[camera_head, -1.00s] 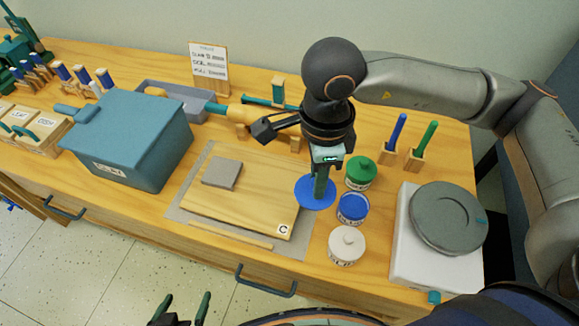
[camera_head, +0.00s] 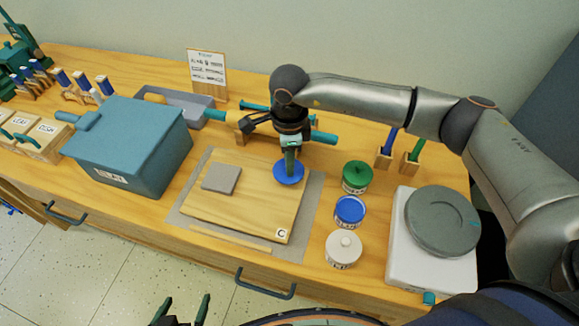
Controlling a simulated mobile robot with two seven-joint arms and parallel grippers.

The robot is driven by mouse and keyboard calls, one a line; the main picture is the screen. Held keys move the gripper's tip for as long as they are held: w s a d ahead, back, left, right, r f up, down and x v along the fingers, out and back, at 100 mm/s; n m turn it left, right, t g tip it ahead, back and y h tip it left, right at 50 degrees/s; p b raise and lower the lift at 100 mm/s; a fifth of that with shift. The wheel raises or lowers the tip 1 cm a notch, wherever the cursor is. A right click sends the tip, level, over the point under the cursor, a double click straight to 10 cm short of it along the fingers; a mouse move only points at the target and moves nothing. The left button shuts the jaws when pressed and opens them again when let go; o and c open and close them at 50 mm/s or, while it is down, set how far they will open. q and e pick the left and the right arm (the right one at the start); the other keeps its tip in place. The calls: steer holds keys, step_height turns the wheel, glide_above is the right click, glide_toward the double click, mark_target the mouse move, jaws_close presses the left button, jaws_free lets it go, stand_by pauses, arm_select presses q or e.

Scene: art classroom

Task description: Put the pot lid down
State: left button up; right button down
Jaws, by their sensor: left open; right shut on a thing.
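The blue pot lid (camera_head: 289,172) is a round disc held by my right gripper (camera_head: 290,158), which is shut on it. The lid shows over the upper right part of the wooden board marked C (camera_head: 245,220); whether it touches the board I cannot tell. The blue pot (camera_head: 349,211) stands to the right of the board, with blue showing at its top. My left gripper (camera_head: 180,311) is open and empty at the bottom edge, in front of the table.
A green-lidded pot (camera_head: 357,176) and a white-lidded pot (camera_head: 343,248) flank the blue pot. A grey slab (camera_head: 221,178) lies on the board. A white device with a grey round plate (camera_head: 442,220) is at right. A blue box (camera_head: 130,143) stands at left.

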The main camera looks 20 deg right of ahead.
step_height(320, 180, down, 2)
steer(key=shift+s+f+p, duration=0.15)
steer(key=shift+f+p, duration=0.1)
steer(key=shift+p, duration=0.05)
steer(key=shift+f, duration=0.3)
steer(key=c, duration=0.7)
jaws_free()
steer(key=shift+r, duration=0.1)
steer(key=shift+r, duration=0.2)
step_height(320, 180, up, 12)
steer(key=shift+f+b, duration=0.1)
steer(key=shift+b, duration=0.65)
